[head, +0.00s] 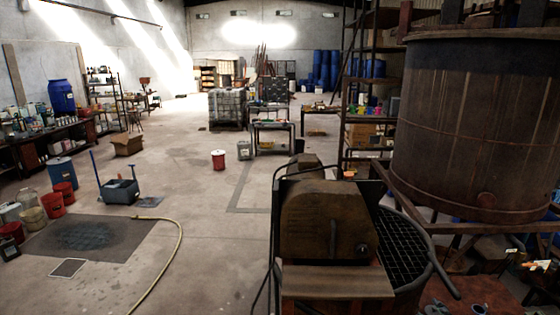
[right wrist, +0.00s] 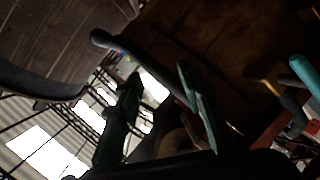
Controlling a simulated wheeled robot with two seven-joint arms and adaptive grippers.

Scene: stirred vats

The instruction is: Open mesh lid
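The mesh lid (head: 398,243) is a dark wire grid lying over the round opening of a stirred vat, right of the rusty drive housing (head: 325,222) in the head view. It looks down on the vat. A dark bar handle (head: 446,280) sticks out at the lid's right front side. In the right wrist view my right gripper (right wrist: 158,75) has its two dark green fingers spread apart. A dark bar with a rounded end (right wrist: 103,39) runs behind the gap between them; contact cannot be told. My left gripper is in neither view.
A large rusty tank (head: 475,125) on a frame stands close to the right of the vat. Shelving (head: 362,95) is behind it. A yellow hose (head: 165,268) lies on the floor at left. The floor in the middle is largely clear, with a red bucket (head: 218,160).

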